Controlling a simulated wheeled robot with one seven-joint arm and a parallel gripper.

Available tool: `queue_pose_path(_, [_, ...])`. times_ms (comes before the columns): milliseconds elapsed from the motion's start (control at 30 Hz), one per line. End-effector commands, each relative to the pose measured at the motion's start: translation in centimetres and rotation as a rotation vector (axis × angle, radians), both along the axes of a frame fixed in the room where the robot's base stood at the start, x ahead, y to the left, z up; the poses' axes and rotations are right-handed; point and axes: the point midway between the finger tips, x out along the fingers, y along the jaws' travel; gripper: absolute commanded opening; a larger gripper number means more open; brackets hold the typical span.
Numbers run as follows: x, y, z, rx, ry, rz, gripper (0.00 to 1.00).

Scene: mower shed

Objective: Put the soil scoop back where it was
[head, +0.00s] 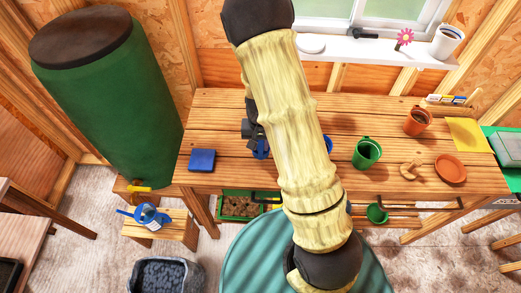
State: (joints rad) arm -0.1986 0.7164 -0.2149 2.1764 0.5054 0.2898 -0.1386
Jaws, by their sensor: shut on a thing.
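My gripper (254,136) shows only in part as dark pieces at the left edge of my pale-sleeved arm, over the left half of the wooden workbench (225,110). It is shut on a blue thing (262,149), which looks like the soil scoop. Most of that thing and the fingertips are hidden behind my arm, so its shape and any contact with the bench cannot be told. Another bit of blue (328,143) shows at the right of my arm; I cannot tell what it belongs to.
A blue box (202,160) lies at the bench's left front. A green crate (240,220) sits below. The left rear bench is clear.

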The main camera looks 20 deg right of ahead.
Motion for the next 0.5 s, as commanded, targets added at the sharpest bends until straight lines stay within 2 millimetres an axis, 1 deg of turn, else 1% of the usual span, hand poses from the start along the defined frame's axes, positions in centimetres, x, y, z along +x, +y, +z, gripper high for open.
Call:
queue_pose_path(200, [-0.1,-0.1,-2.7,0.001,0.005,-0.003,0.0])
queue_pose_path(300, [-0.1,0.0,-3.7,0.0,0.003,-0.003,0.0])
queue_pose_path(500, [0.0,0.0,-4.0,0.0,0.0,0.0,0.0])
